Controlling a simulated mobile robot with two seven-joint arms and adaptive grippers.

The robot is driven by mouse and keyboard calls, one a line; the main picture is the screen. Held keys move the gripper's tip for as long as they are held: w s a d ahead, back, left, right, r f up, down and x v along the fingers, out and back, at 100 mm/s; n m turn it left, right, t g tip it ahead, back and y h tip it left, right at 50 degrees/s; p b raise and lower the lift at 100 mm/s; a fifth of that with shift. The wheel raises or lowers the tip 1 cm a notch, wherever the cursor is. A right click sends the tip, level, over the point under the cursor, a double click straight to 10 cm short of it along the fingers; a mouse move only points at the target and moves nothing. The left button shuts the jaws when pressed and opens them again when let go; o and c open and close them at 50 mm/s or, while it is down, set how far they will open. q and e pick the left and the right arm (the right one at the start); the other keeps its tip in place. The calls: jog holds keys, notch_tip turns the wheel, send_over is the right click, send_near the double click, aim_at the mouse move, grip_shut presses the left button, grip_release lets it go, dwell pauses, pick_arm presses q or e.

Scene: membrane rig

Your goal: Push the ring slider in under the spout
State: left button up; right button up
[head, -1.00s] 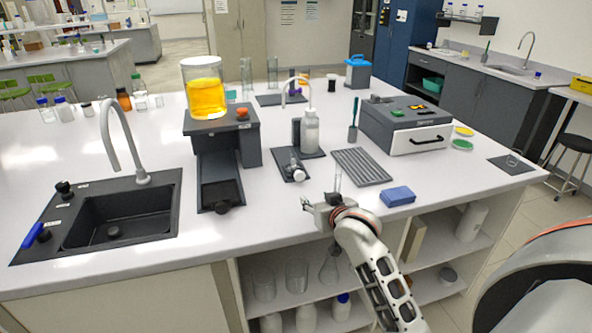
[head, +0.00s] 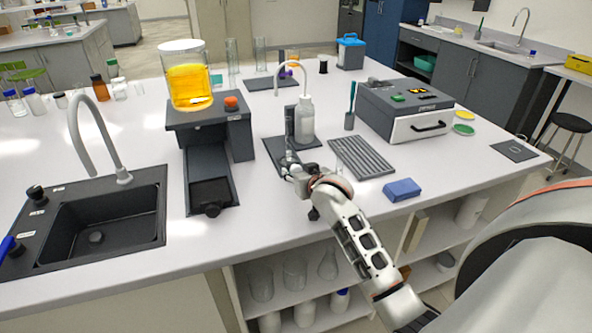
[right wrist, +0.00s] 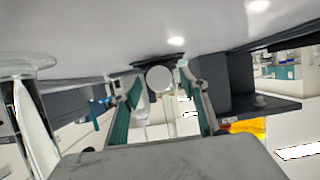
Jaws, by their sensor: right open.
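In the right wrist view the open teal fingers (right wrist: 158,90) stand on either side of a white round end (right wrist: 159,78), apparently the slider's front. I cannot tell whether they touch it. My left gripper is not in view.
A dark stand (head: 240,135) with a yellow-filled beaker (head: 188,85) is to the left, beside the sink (head: 105,221). A ribbed grey tray (head: 361,158), a blue block (head: 402,190) and a grey instrument (head: 405,112) are to the right.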

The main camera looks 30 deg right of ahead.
jog(key=shift+w+d+f, duration=0.15)
jog(key=shift+w+f, duration=0.1)
jog(key=shift+w, duration=0.5)
jog(key=c, duration=1.2)
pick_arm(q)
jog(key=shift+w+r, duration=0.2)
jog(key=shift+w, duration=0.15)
pick_arm(e)
grip_shut()
